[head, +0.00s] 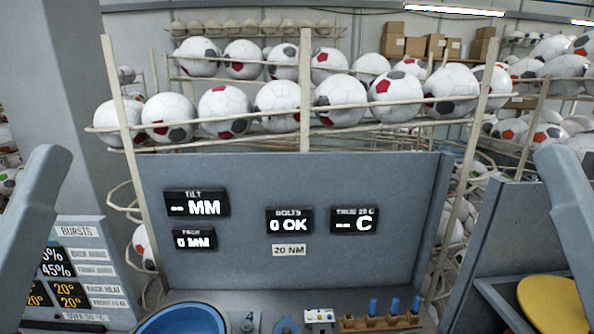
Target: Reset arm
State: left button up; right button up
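Two grey arm links of mine show in the head view, one at the left edge and one at the right edge, both slanting down out of the picture. Neither gripper is in view, so what they hold is hidden. A grey panel (330,180) stands upright straight ahead. It carries dark displays: a tilt display (196,203) reading "-- MM", one below it (194,239) reading "0 MM", a bolts display (289,221) reading "0 OK", and a temperature display (354,220) reading "-- C".
A blue round bowl-like part (185,320), a small switch box (319,316) and a wooden rack (378,322) with blue-handled tools line the bottom edge. A yellow disc (553,303) lies at lower right. A bursts board (77,270) stands left. Ball racks (225,101) rise behind.

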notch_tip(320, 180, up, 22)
jog(key=p, duration=1.8)
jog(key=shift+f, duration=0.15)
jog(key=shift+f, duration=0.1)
